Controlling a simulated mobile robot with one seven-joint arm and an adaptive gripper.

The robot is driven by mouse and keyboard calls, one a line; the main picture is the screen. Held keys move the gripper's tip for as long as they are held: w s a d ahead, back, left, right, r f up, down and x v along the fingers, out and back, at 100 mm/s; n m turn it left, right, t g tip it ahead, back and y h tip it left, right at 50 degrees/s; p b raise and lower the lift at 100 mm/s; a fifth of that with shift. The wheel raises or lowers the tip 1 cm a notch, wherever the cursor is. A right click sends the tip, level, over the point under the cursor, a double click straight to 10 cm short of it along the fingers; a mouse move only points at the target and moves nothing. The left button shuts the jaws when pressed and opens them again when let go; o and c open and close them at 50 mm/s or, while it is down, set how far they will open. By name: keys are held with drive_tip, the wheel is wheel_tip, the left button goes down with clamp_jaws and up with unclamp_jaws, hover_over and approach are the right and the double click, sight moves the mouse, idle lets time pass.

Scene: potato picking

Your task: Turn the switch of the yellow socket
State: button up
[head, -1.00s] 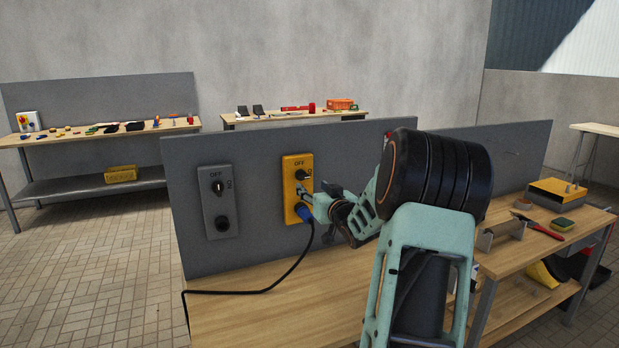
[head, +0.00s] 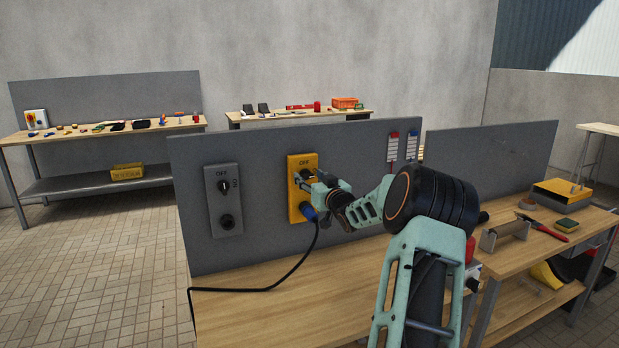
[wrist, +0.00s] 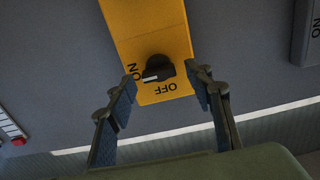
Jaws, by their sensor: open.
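The yellow socket (head: 295,208) is mounted on the grey panel, with a blue plug (head: 309,214) in its lower part. Its black rotary switch (wrist: 158,69) shows in the wrist view, with ON and OFF marked beside it; its white mark points toward the ON side in that view. My gripper (head: 302,180) is at the upper part of the socket and partly hides the switch in the head view. In the wrist view, my gripper (wrist: 160,85) is open, its two fingers on either side of the switch and apart from it.
A grey socket (head: 211,218) with its own switch is on the panel to the left. A black cable runs from the blue plug down over the wooden bench (head: 260,310). Red and blue labelled items (head: 393,147) are on the panel at right.

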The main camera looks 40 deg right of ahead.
drive_tip(key=shift+w+d, duration=0.1)
drive_tip(key=shift+w, duration=0.3)
drive_tip(key=c, duration=1.2)
drive_tip(key=shift+o, duration=0.2)
